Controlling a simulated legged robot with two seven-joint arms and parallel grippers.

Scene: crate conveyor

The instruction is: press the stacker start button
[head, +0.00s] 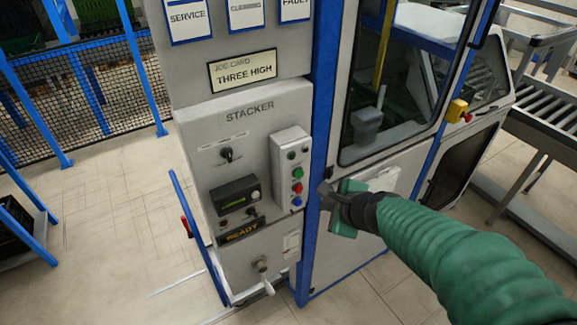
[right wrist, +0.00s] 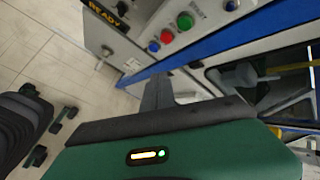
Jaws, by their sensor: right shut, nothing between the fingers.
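The grey stacker panel (head: 243,112) carries a pale button box (head: 290,145) on its right side. On the box are a green button (head: 297,172), a red button (head: 298,187) and a blue button (head: 297,201), with a darker button above. Their labels are too small to read in the head view. The green button also shows in the right wrist view (right wrist: 186,21), beyond the fingers. My right gripper (head: 325,190) is shut and empty, just right of the box in the head view, near the blue post. It appears apart from the buttons. My left gripper is out of view.
A blue post (head: 318,120) stands between the button box and the glazed door (head: 395,80). A display reading READY (head: 242,231) and a handle (head: 264,275) sit lower on the panel. A yellow switch box (head: 456,110) and roller conveyor (head: 550,100) are right.

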